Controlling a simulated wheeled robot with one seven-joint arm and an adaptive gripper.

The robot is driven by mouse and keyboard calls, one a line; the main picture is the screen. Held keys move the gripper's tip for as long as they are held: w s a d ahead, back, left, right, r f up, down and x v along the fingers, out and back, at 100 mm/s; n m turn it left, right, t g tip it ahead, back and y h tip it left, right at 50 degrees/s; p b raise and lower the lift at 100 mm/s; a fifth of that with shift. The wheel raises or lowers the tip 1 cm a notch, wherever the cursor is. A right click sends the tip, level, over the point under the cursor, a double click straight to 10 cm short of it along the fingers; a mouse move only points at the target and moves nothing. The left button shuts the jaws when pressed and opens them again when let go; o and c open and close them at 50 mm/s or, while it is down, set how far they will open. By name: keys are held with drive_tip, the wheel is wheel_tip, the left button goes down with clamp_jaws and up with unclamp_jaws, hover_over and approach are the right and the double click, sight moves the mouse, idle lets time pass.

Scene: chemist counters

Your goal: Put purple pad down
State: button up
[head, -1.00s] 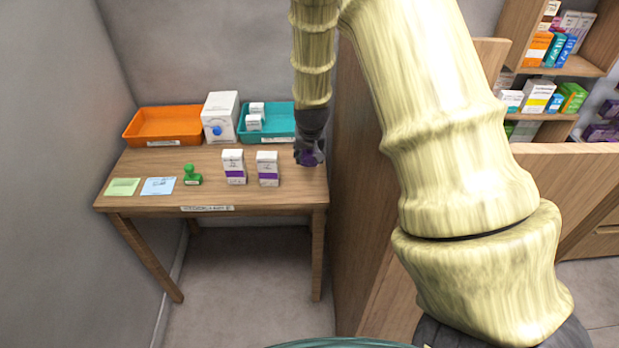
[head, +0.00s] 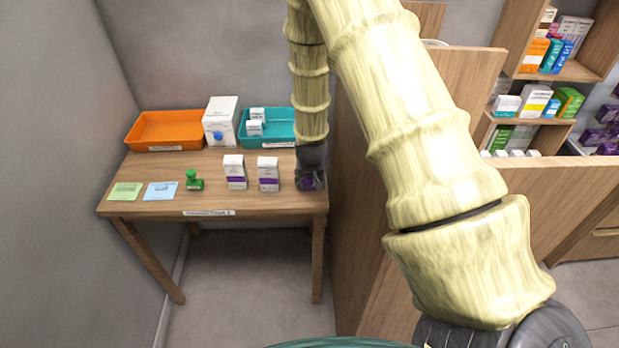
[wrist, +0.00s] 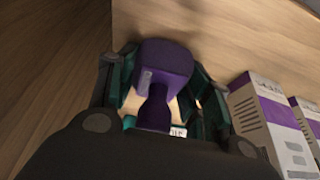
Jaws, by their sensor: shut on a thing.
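The purple pad (wrist: 163,68) is between the fingers of my gripper (wrist: 155,95) in the wrist view. It has a rounded purple top, a narrower neck and a small white label low down. In the head view my gripper (head: 310,183) points down at the right end of the wooden table (head: 265,202), right of two white boxes, and a bit of purple shows at its fingers. The gripper is shut on the pad. The pad's underside is hidden, so I cannot tell whether it touches the table.
Two white-and-purple boxes (head: 235,171) (head: 268,173) stand left of my gripper. A green stamp (head: 194,181), a blue card (head: 160,191) and a green card (head: 125,191) lie farther left. Orange (head: 165,131) and teal (head: 285,127) trays stand behind. A wooden partition (head: 365,200) rises close on the right.

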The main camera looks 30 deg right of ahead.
drive_tip(key=shift+f, duration=0.1)
drive_tip(key=o, duration=1.2)
drive_tip(key=shift+r, duration=0.25)
drive_tip(key=b+v, duration=0.3)
drive_tip(key=v, duration=0.9)
drive_tip(key=s+a+f+n+g, duration=0.1)
drive_tip(key=s+a+f, duration=0.1)
drive_tip(key=s+f, duration=0.3)
drive_tip(key=s+a+f+n, duration=0.1)
drive_tip(key=s+a+f, duration=0.2)
drive_tip(key=f, duration=0.5)
drive_tip(key=s+a+f+n+g, duration=0.1)
drive_tip(key=s+a+f, duration=0.3)
drive_tip(key=s, duration=0.5)
drive_tip(key=s+a+f+n+g+y, duration=0.1)
drive_tip(key=s+a+f, duration=0.3)
drive_tip(key=s, duration=0.5)
drive_tip(key=s+a+f+n+g+y, duration=0.1)
drive_tip(key=s+a+f, duration=0.4)
drive_tip(key=s+f, duration=0.3)
drive_tip(key=shift+s+n, duration=0.4)
drive_tip(key=shift+s, duration=0.25)
